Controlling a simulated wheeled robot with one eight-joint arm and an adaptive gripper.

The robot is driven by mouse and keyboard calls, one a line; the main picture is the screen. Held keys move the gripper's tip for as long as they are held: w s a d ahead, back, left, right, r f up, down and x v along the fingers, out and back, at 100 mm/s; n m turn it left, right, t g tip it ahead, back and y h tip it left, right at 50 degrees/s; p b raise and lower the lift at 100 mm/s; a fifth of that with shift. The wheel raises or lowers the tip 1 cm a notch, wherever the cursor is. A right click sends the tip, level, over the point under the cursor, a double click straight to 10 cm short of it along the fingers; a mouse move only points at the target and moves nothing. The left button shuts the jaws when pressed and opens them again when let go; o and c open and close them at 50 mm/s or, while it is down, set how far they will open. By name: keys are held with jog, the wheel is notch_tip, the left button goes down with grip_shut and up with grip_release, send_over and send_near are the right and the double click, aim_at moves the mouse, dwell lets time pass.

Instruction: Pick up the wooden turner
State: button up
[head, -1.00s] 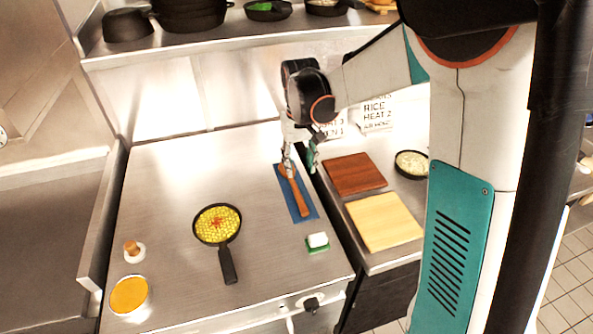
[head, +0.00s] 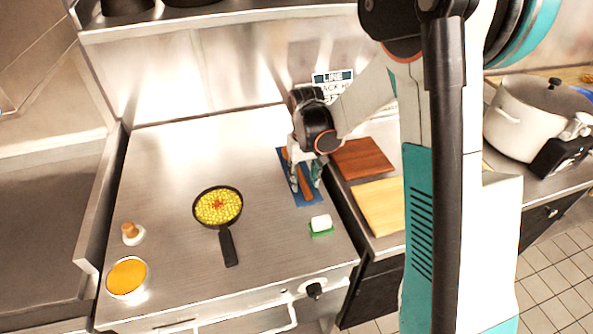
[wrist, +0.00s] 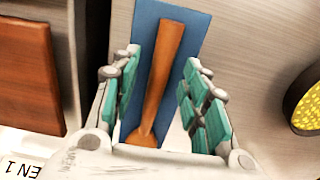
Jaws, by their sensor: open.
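The wooden turner (head: 306,184) lies on a blue mat (head: 308,199) on the steel counter, near the counter's right edge. In the wrist view the turner (wrist: 165,70) runs lengthwise along the blue mat (wrist: 198,40), its wider end nearest my palm. My gripper (head: 305,187) is just over the mat in the head view and hides part of the turner. In the wrist view my gripper's (wrist: 160,95) teal-padded fingers are open, one on each side of the turner. Gaps show between the pads and the wood.
A black pan (head: 218,207) of yellow food stands left of the mat. A white block on a green pad (head: 321,225) is close in front. Wooden boards (head: 362,159) lie to the right. A bowl of orange food (head: 127,277) stands front left.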

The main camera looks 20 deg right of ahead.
jog(key=shift+f, duration=0.5)
grip_shut()
jog(key=shift+r, duration=0.2)
